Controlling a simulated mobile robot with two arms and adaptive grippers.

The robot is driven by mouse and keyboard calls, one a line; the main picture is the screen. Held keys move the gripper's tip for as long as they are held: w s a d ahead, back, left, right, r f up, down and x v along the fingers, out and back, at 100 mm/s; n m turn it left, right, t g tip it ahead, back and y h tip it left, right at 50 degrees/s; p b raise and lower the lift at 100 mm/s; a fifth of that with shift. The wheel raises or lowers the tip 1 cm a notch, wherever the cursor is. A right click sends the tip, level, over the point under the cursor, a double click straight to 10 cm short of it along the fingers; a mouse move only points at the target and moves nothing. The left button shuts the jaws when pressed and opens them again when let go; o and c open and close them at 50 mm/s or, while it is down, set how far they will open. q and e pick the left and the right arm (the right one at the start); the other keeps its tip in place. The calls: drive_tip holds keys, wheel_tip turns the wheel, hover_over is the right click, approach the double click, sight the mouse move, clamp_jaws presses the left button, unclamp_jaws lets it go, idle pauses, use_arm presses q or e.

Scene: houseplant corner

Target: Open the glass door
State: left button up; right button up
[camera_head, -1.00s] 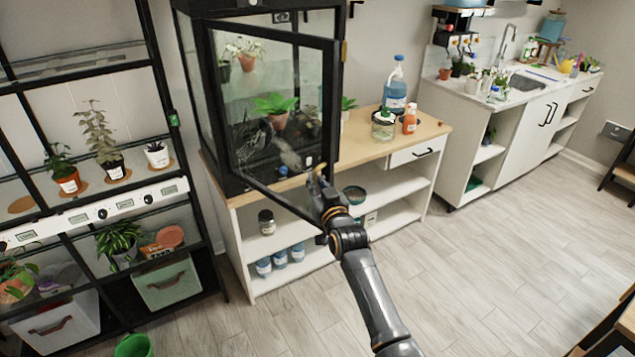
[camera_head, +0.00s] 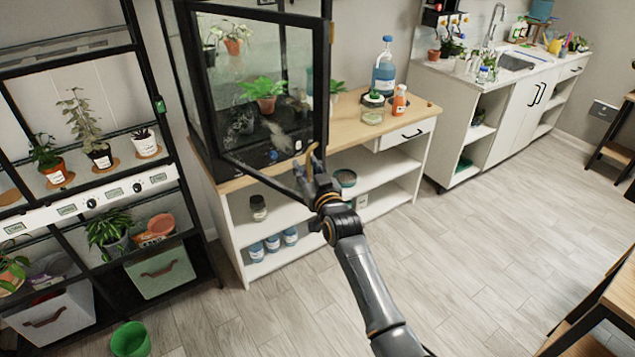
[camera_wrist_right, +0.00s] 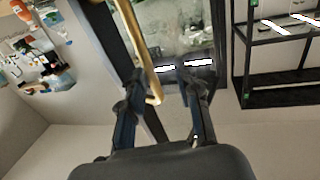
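The glass door (camera_head: 262,52) has a black frame and stands ajar on the front of a black glass cabinet, its lower edge angled out from the cabinet. A brass handle (camera_head: 309,152) is at the door's lower right; it also shows in the right wrist view (camera_wrist_right: 146,62). My right gripper (camera_head: 309,170) is at the handle's lower end. In the right wrist view its two fingers (camera_wrist_right: 160,78) are spread, with the handle's lower part between them, closer to the left finger. Contact cannot be told. My left gripper is not in view.
The cabinet stands on a wooden-topped white bench (camera_head: 346,128) with a blue bottle (camera_head: 384,72) and an orange bottle (camera_head: 399,104). A black plant rack (camera_head: 165,130) is at the left. A green bucket (camera_head: 131,340) is on the floor. Open floor (camera_head: 470,260) lies at the right.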

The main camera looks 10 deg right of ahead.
drive_tip(key=s+d, duration=0.2)
drive_tip(key=s, duration=0.9)
drive_tip(key=shift+d, duration=0.15)
